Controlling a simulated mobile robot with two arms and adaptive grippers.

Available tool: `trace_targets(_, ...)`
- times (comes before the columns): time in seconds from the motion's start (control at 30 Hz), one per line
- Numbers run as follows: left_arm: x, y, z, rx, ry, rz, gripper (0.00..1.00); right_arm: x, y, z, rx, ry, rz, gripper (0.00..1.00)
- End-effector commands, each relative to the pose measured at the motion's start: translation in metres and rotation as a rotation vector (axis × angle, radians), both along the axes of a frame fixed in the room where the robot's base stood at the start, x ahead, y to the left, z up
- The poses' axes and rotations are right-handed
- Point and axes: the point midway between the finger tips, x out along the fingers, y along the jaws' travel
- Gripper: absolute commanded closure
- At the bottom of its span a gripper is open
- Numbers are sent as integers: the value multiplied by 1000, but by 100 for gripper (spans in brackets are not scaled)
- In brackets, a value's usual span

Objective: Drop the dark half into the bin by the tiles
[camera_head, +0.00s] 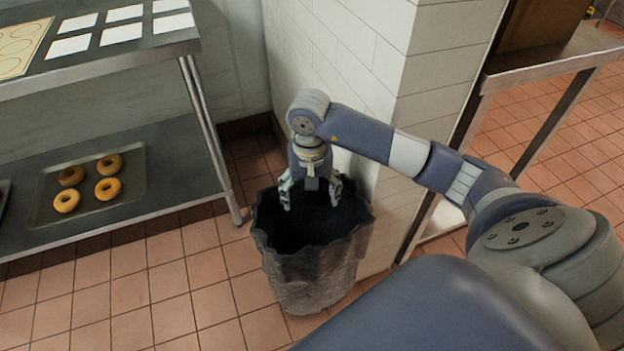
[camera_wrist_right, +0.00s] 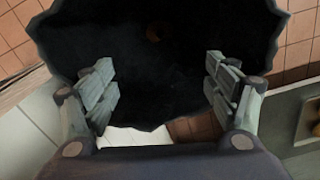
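The bin (camera_head: 312,280) is a dark, ragged-rimmed container on the floor beside a white-tiled pillar (camera_head: 440,75). My right gripper (camera_head: 311,196) points down over the bin's mouth, with its fingers spread apart and nothing between them. In the right wrist view the open fingers (camera_wrist_right: 162,82) frame the bin's black inside (camera_wrist_right: 165,60). No dark half shows elsewhere. My left gripper is out of view.
A steel table stands at the left, with white squares (camera_head: 122,33) and a patterned board (camera_head: 20,48) on top. Its lower shelf (camera_head: 160,195) holds a tray (camera_head: 134,186) with several bagels (camera_head: 108,189). Another metal table (camera_head: 550,55) is behind the pillar at right.

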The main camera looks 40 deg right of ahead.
Motion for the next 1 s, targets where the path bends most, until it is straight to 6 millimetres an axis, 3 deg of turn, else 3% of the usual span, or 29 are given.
trace_targets(0.23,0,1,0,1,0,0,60,0,0,2,0,-1,0,21)
trace_targets(0.37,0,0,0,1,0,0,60,1,-1,13,-1,-4,-1,21)
trace_targets(0.73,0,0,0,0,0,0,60,2,0,92,0,-7,1,21)
trace_targets(1.0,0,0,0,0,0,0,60,1,0,117,-1,-2,-1,21)
